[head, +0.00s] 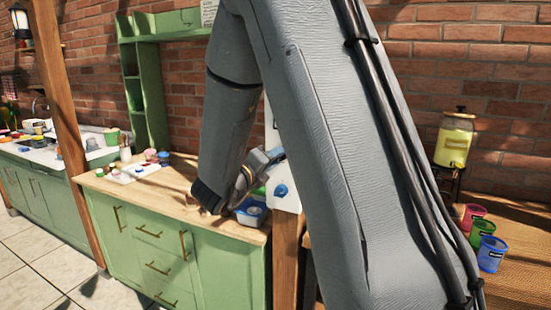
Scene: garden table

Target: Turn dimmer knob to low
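A white panel (290,201) is mounted on a wooden post beside the green counter. A round blue knob (281,190) sits on its lower part; its setting cannot be read from here. My arm covers much of the panel's right and upper side. My gripper (272,157) is at the panel's left edge, above and slightly left of the blue knob, and looks apart from it. Its fingers are small and partly hidden, so whether they are open or shut cannot be told.
A blue container (250,210) stands on the wooden counter top (172,197) below my gripper. Jars and a paint tray (133,172) lie further left. At right, a drink dispenser (455,140) and three coloured cups (482,234) stand on a wooden table (520,262).

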